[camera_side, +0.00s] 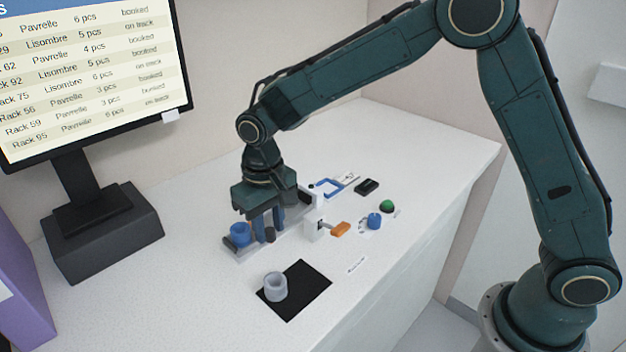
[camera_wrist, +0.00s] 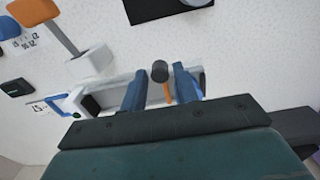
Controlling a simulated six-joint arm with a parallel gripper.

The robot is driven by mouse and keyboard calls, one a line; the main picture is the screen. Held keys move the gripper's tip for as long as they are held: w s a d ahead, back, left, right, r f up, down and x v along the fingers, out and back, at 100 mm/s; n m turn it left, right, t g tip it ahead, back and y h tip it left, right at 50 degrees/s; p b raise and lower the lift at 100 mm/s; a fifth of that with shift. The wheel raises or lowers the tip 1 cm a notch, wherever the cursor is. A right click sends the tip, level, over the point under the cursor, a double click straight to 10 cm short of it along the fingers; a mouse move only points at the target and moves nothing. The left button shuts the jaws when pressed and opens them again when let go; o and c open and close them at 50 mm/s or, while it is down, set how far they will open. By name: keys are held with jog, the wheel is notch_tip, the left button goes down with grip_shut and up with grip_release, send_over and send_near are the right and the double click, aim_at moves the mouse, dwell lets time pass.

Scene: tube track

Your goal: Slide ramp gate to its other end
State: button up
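My gripper (camera_side: 268,226) points down over the white track (camera_side: 240,252) on the table. In the wrist view its two blue fingers (camera_wrist: 160,80) stand apart on either side of a dark round knob (camera_wrist: 160,70). A narrow orange piece (camera_wrist: 168,93) shows just below the knob in that view. The knob and orange piece look like the ramp gate, though the fingers partly hide the slot around them. Gaps show between the knob and both fingers. An orange lever (camera_side: 340,229) on a white block (camera_side: 314,229) stands to the right of the track.
A grey cup (camera_side: 276,287) stands on a black mat (camera_side: 300,296). A blue knob (camera_side: 374,221), green button (camera_side: 387,206), black box (camera_side: 367,187) and blue-framed part (camera_side: 328,187) lie right.

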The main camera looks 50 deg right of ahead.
jog(key=c, duration=0.6)
jog(key=shift+s, duration=2.25)
jog(key=o, duration=0.6)
notch_tip(320, 180, up, 5)
jog(key=shift+r, duration=0.1)
